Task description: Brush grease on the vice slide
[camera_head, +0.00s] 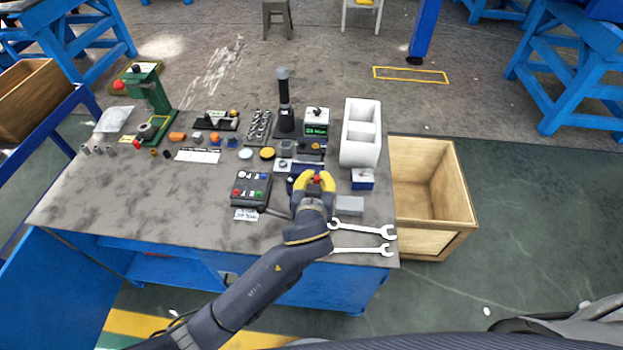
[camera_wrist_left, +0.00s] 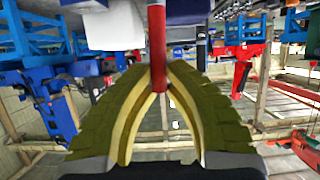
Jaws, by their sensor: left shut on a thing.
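My left gripper (camera_head: 315,184), with yellow finger pads, is over the front middle of the bench. It is shut on a red rod-like handle (camera_head: 317,179). In the left wrist view the handle (camera_wrist_left: 157,45) stands between the pads of the gripper (camera_wrist_left: 158,85). Its far end, and whether it bears bristles, I cannot see. My right gripper is not in view.
Two wrenches (camera_head: 362,250) and a grey block (camera_head: 349,205) lie to the right. A black button box (camera_head: 250,190) stands left. Behind are a black upright tool (camera_head: 284,105), a white two-part bin (camera_head: 347,135) and a green press (camera_head: 158,100). The bench's left front is clear.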

